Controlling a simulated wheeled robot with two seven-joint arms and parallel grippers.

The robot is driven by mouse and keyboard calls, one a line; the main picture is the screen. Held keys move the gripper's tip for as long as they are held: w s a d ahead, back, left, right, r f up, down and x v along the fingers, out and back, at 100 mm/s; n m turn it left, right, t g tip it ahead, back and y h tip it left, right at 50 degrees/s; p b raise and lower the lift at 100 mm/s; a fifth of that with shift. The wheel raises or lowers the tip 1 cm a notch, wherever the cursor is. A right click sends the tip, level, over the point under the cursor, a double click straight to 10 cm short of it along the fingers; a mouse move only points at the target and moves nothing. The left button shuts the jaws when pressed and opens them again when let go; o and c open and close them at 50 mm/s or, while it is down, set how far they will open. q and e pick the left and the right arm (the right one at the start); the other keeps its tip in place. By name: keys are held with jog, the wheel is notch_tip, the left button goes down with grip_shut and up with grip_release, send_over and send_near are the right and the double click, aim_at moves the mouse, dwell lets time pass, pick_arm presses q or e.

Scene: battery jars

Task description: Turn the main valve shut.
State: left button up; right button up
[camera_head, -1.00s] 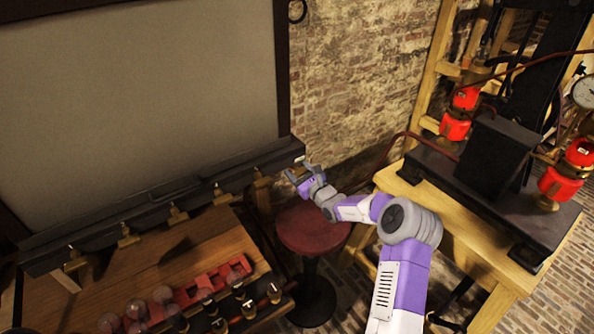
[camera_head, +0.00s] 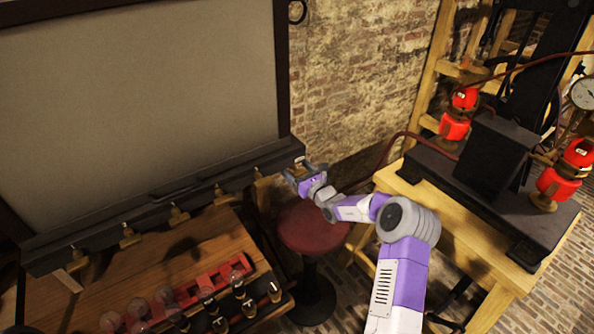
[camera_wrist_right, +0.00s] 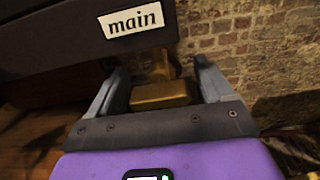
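The main valve (camera_wrist_right: 165,92) is a brass fitting with a block-like handle, under the black rail's white "main" label (camera_wrist_right: 131,20) in the right wrist view. My right gripper (camera_wrist_right: 153,80) is open, with one grey finger on each side of the brass handle. I cannot tell whether either finger touches it. In the head view my right gripper (camera_head: 305,170) is at the right end of the black rail (camera_head: 150,205) and largely hides the main valve. My left gripper is not in view.
Several other brass valves (camera_head: 179,215) hang along the rail to the left. Below them is a wooden table (camera_head: 165,262) with a red rack of glass jars (camera_head: 165,294). A red stool (camera_head: 313,228) stands under my arm. A wooden bench (camera_head: 450,225) with a black machine stands at right.

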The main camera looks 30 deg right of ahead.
jog(key=s, duration=0.7)
jog(key=shift+s+d, duration=0.25)
jog(key=shift+d, duration=0.05)
dwell(0.3)
